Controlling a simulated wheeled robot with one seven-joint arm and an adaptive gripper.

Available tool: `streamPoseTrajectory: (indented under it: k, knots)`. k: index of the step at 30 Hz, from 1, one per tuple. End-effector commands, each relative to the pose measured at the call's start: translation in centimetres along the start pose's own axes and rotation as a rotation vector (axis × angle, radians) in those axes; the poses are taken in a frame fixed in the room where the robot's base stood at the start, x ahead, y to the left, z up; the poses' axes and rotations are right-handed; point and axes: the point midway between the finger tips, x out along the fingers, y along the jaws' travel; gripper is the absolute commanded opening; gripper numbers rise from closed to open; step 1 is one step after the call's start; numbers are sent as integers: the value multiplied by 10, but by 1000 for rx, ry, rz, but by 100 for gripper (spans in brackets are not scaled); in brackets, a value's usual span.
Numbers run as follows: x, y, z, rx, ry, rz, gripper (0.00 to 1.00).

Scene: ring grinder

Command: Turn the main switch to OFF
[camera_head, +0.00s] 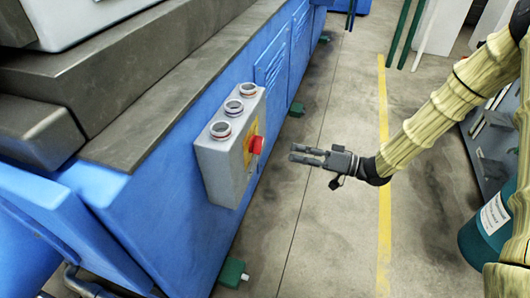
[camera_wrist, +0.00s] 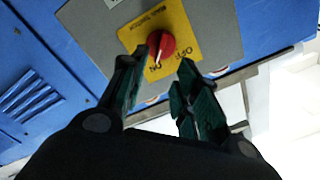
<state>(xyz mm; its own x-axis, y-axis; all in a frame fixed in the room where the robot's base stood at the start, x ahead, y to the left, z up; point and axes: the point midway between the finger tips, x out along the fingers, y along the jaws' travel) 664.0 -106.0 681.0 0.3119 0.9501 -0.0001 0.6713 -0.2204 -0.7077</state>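The main switch is a red knob (camera_head: 256,145) on a yellow plate (camera_head: 249,152), on the front of a grey control box (camera_head: 222,168). In the wrist view the red knob (camera_wrist: 160,46) sits on the yellow plate (camera_wrist: 183,22), whose lettering appears upside down. A white mark on the knob points toward the ON label; the OFF label lies to its right. My gripper (camera_head: 293,153) is to the right of the knob in the head view, apart from it. In the wrist view my gripper (camera_wrist: 161,62) is open and empty, its fingertips on either side of the knob in the picture.
The box is fixed to the blue machine (camera_head: 150,205), with several round buttons (camera_head: 234,107) on its top. A grey ledge (camera_head: 170,85) runs along the machine. The floor (camera_head: 325,220) around my gripper is clear.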

Motion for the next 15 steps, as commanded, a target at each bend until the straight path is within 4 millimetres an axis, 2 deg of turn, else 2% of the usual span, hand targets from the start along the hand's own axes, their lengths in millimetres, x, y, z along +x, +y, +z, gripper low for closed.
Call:
streamPoseTrajectory:
  k: [5, 15]
  knots:
    - [16, -1, 0, -1, -3, -6, 31]
    - [70, 0, 1, 0, -2, -5, 31]
